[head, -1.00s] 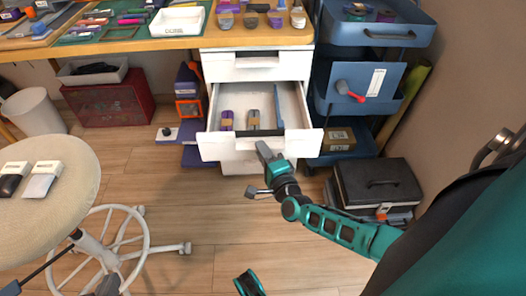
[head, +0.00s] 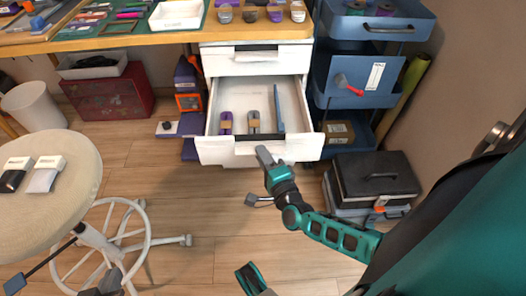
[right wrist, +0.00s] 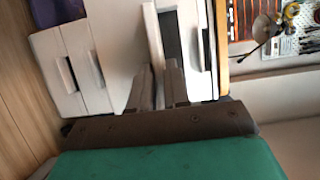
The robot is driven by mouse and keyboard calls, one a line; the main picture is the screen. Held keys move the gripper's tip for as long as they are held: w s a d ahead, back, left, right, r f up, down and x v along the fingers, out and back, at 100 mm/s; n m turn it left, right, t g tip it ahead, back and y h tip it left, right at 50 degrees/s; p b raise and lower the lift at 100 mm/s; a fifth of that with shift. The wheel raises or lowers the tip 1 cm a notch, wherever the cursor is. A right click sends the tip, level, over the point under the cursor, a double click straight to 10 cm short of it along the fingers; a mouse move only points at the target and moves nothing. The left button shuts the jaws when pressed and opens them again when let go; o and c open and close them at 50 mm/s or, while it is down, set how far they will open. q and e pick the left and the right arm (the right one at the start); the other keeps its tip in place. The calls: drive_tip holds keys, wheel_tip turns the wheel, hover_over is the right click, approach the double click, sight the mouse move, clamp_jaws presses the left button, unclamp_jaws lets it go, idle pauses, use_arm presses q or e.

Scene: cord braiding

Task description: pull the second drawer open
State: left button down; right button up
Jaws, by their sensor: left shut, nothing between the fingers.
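The second drawer (head: 222,150) of the white cabinet stands well open below the shut top drawer (head: 232,63). Its front has a dark handle recess. Inside lie a purple-and-tan bundle (head: 226,122), a grey one (head: 253,121) and a long blue item (head: 279,110). My right gripper (head: 263,152) is at the middle of the drawer front, shut on its handle. In the right wrist view its fingers (right wrist: 158,88) sit on either side of the white handle strip (right wrist: 152,38). My left gripper (head: 106,284) is shut and empty at the bottom left, partly cut off.
A round stool (head: 60,190) stands at the left. A blue trolley (head: 335,110) is close on the right of the cabinet, with a dark toolbox (head: 375,178) in front of it.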

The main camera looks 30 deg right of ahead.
drive_tip(key=o, duration=0.4)
drive_tip(key=shift+c, duration=0.2)
use_arm(q)
drive_tip(key=shift+r, duration=0.1)
drive_tip(key=shift+s+a+r+p, duration=0.1)
drive_tip(key=shift+a+r+p, duration=0.35)
drive_tip(key=shift+p, duration=0.8)
use_arm(e)
drive_tip(key=s+a, duration=0.2)
drive_tip(key=s, duration=1)
drive_tip(key=shift+s, duration=0.35)
use_arm(q)
drive_tip(key=shift+s+d+r, duration=0.1)
drive_tip(key=shift+r, duration=0.05)
use_arm(e)
drive_tip(key=shift+s, duration=0.15)
